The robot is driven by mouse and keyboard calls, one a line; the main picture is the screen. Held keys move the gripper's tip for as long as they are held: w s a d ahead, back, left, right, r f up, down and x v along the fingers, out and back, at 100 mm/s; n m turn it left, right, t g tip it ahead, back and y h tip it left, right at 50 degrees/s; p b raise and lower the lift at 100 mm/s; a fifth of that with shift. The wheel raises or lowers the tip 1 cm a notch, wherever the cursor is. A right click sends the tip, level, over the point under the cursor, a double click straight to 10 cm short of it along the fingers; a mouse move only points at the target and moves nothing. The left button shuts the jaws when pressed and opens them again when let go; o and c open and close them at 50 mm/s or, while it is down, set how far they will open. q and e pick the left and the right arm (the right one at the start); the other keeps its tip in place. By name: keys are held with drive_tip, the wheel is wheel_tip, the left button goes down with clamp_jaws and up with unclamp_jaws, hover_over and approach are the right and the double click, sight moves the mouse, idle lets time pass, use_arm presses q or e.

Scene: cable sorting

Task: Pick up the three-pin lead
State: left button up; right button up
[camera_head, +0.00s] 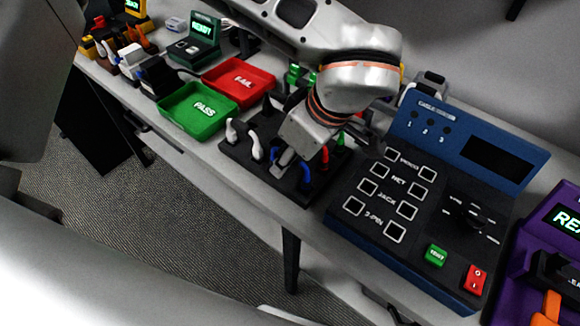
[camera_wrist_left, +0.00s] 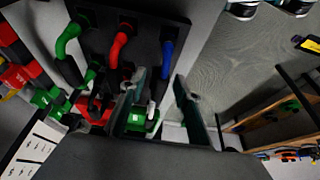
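A black rack (camera_head: 270,185) holds several coloured leads; I cannot tell which is the three-pin lead. White leads (camera_head: 243,139) stand at its left, with a blue lead (camera_head: 305,172) and a red lead (camera_head: 324,155) on the right. My left gripper (camera_head: 283,163) is low over the rack, hiding part of it. In the left wrist view, the left gripper (camera_wrist_left: 157,88) has its fingers apart, with no lead clearly held. Green (camera_wrist_left: 68,40), red (camera_wrist_left: 119,46) and blue (camera_wrist_left: 167,55) leads lie beyond its fingertips. My right gripper is not in view.
A green PASS tray (camera_head: 190,125) and a red FAIL tray (camera_head: 236,86) lie left of the rack. A blue cable tester (camera_head: 345,217) with sockets stands close on the right. A purple device (camera_head: 520,245) is at the far right.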

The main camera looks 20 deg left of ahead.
use_arm(q)
clamp_jaws()
drive_tip(key=shift+r, duration=0.15)
drive_tip(key=shift+r, duration=0.2)
wheel_tip(320, 180, up, 22)
drive_tip(key=p, duration=0.6)
drive_tip(key=shift+r+p, duration=0.25)
drive_tip(key=shift+p, duration=0.15)
idle(0.4)
drive_tip(key=shift+s, duration=0.1)
